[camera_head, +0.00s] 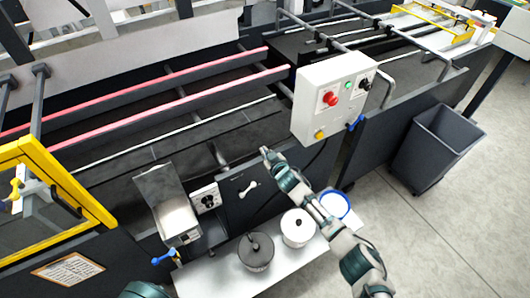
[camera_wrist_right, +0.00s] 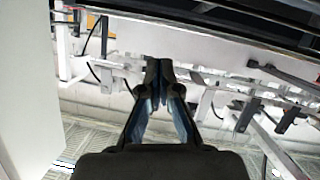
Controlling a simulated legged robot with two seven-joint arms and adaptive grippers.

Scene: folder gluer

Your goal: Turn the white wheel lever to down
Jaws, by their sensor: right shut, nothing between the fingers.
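A small white lever (camera_head: 247,189) sits on the dark side panel of the machine in the head view, lying at a slant. I take it to be the white wheel lever. My right gripper (camera_head: 266,153) is above it and slightly to its right, apart from it in the picture. Its fingers are shut with nothing between them. The shut fingers (camera_wrist_right: 159,72) also show in the right wrist view, where I cannot make out the lever. My left gripper is out of view.
A control box (camera_head: 318,88) with a red button stands to the right of my right gripper. Below are a white shelf (camera_head: 212,280), a dark-lidded pot (camera_head: 256,252) and a white pot (camera_head: 298,228). A grey bin (camera_head: 437,150) stands on the floor at right.

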